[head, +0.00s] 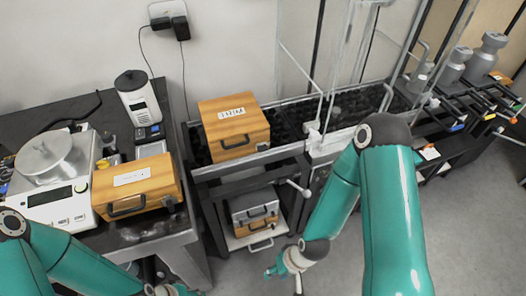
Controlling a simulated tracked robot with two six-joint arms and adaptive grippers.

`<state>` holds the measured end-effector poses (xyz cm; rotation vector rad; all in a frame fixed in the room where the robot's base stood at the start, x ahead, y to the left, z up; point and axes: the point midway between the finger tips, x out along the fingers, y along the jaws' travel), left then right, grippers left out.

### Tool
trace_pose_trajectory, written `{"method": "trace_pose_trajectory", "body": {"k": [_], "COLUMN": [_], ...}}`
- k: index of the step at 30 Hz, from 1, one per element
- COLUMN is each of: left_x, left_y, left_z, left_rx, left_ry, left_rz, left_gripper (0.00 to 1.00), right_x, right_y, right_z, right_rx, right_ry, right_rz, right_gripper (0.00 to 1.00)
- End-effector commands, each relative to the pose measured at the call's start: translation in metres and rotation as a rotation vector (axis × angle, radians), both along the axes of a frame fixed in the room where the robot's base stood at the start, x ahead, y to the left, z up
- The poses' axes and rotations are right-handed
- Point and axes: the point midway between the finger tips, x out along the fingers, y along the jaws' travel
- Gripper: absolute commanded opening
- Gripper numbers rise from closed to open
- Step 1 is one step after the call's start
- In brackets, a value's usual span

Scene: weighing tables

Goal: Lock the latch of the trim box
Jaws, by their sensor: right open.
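One wooden box (235,134) sits on a black stand at centre, with a white label on top. The other wooden box (152,176) lies on the left table, also labelled. Latches are too small to make out clearly. My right gripper (284,276) is open at the bottom centre, below and to the right of the centre box, touching nothing visible. My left gripper (168,290) is at the bottom edge, mostly cut off; its jaws cannot be judged.
A balance (54,182) and a white device (139,100) stand on the left table. A lever with a round white knob (306,193) sticks out from the stand's right. Grey canisters (487,55) stand far right.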

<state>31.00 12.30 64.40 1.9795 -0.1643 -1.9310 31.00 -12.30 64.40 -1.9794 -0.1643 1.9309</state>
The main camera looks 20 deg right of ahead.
Motion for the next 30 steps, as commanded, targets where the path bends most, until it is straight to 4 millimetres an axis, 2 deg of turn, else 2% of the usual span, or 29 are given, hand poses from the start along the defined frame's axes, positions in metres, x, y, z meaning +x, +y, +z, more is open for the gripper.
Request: {"method": "trace_pose_trajectory", "body": {"k": [2,5,8,11,16,20,24,27,30], "left_x": [0.0,0.0,0.0,0.0,0.0,0.0,0.0,0.0,0.0], "left_y": [0.0,0.0,0.0,0.0,0.0,0.0,0.0,0.0,0.0], "left_z": [0.0,-0.003,-0.015,-0.037,-0.098,-0.152,-0.207,-0.247,-0.284], "left_rx": [0.0,0.0,0.0,0.0,0.0,0.0,0.0,0.0,0.0], "left_ry": [0.0,0.0,0.0,0.0,0.0,0.0,0.0,0.0,0.0], "left_rz": [0.0,0.0,0.0,0.0,0.0,0.0,0.0,0.0,0.0], "left_gripper": [0.37,0.37,0.37,0.37,0.37,0.37,0.37,0.37,0.37], "right_x": [0.0,0.002,0.012,0.033,0.091,0.137,0.175,0.192,0.2], "right_y": [0.0,0.0,-0.003,-0.009,-0.021,-0.03,-0.04,-0.046,-0.053], "right_z": [0.0,-0.001,-0.007,-0.016,-0.026,-0.019,0.001,0.02,0.041], "right_rx": [0.0,-0.001,-0.009,-0.026,-0.077,-0.129,-0.187,-0.229,-0.27], "right_ry": [0.0,-0.007,-0.043,-0.12,-0.349,-0.572,-0.812,-0.98,-1.141], "right_rz": [0.0,0.0,0.002,0.006,0.017,0.023,0.02,0.008,-0.008], "right_gripper": [0.43,0.6,0.6,0.6,0.6,0.6,0.6,0.6,0.6]}}
